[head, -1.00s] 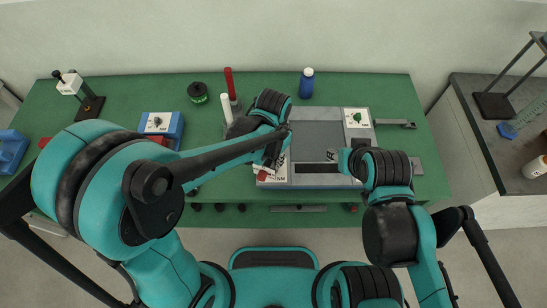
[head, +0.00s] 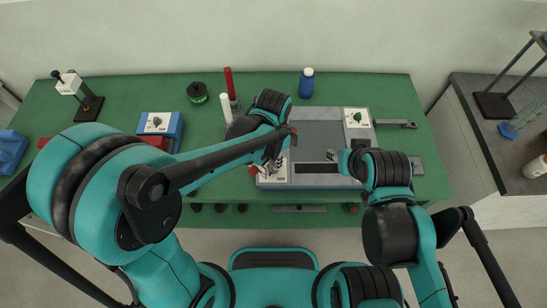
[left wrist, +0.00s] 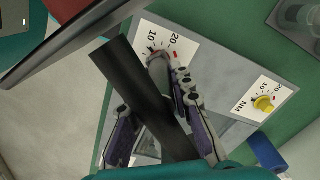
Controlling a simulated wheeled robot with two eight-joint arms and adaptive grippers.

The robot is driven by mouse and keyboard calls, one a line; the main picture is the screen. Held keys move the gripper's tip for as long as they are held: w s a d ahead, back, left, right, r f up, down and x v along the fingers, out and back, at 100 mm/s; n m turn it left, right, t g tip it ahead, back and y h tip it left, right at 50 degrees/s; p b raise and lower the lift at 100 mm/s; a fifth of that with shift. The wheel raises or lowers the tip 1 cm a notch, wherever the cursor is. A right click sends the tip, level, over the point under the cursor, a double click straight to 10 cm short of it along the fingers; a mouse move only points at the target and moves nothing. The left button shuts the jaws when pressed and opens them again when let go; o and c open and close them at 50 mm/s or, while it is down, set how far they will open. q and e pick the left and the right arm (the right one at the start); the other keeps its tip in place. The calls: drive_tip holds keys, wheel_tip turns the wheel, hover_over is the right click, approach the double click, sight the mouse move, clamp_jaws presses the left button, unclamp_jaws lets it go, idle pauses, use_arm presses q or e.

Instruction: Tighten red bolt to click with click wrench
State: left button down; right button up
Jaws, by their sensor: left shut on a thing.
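My left gripper (head: 272,164) is over the left end of the grey bench fixture (head: 318,130). In the left wrist view its fingers (left wrist: 165,125) are shut on a dark bar (left wrist: 135,85), which I take to be the click wrench's handle. The bar crosses slantwise above a white scale (left wrist: 180,45) marked 10 and 20. In the head view a small red part (head: 253,170) shows beside the gripper; I cannot tell whether it is the red bolt. The wrench's working end is hidden. My right gripper (head: 334,156) is over the fixture's right half, its jaws unclear.
A blue box with a dial (head: 157,123), a black spool (head: 197,93), a red cylinder (head: 229,80), a white cylinder (head: 227,107) and a blue bottle (head: 306,83) stand on the green bench (head: 130,95).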

use_arm(q)
drive_tip(key=shift+m, duration=1)
drive_tip(key=shift+m, duration=1)
drive_tip(key=shift+n, duration=0.5)
drive_tip(key=shift+r, duration=0.1)
drive_tip(key=shift+r+p, duration=1.7)
drive_tip(key=shift+r, duration=0.75)
